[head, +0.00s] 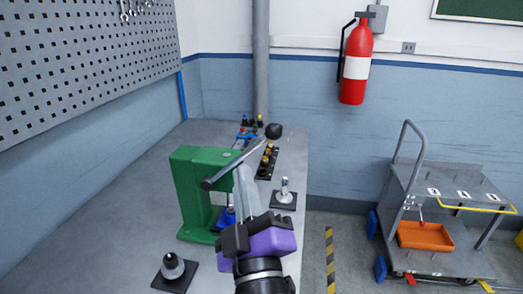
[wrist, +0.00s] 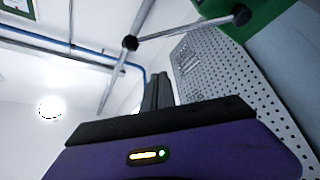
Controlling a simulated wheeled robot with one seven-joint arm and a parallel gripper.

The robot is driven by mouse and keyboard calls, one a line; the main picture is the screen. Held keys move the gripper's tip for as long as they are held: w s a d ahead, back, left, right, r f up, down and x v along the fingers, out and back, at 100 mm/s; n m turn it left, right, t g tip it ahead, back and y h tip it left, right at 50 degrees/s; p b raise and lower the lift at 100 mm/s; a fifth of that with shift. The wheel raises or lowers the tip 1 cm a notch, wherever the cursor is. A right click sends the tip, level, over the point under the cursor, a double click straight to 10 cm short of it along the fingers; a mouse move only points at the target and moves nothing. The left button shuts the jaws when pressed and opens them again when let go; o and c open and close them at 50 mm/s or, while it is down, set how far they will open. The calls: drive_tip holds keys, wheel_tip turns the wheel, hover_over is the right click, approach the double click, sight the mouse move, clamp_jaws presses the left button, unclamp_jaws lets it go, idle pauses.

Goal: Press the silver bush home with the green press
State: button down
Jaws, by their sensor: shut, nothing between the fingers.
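The green press (head: 190,180) stands on the bench, left of my gripper. Its lever (head: 232,165) slants up to the right and ends in a black ball knob (head: 273,131); the knob also shows in the wrist view (wrist: 130,43). My gripper (head: 241,172) points upward with its fingers shut and empty, close to the lever in the head view; I cannot tell whether they touch. The fingers also show in the wrist view (wrist: 158,75). A blue part (head: 227,217) sits low in the press opening, partly hidden by my gripper. I cannot make out the silver bush there.
A silver post on a dark base (head: 284,194) stands right of the press. A dark-topped piece on a black plate (head: 173,267) is at front left. Small coloured parts (head: 268,160) lie behind. A pegboard (head: 90,60) borders the left; a cart (head: 440,215) stands off right.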

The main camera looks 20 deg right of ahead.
sight(252, 150)
drive_tip(key=r+p+x, duration=0.1)
drive_tip(key=p+x, duration=0.3)
drive_tip(key=x, duration=0.6)
drive_tip(key=shift+s+d+f, duration=0.25)
drive_tip(key=shift+d+f, duration=0.35)
drive_tip(key=shift+f, duration=0.35)
drive_tip(key=shift+s+d+f, duration=0.2)
drive_tip(key=shift+d+f, duration=0.4)
drive_tip(key=shift+f, duration=0.3)
drive_tip(key=shift+f, duration=0.1)
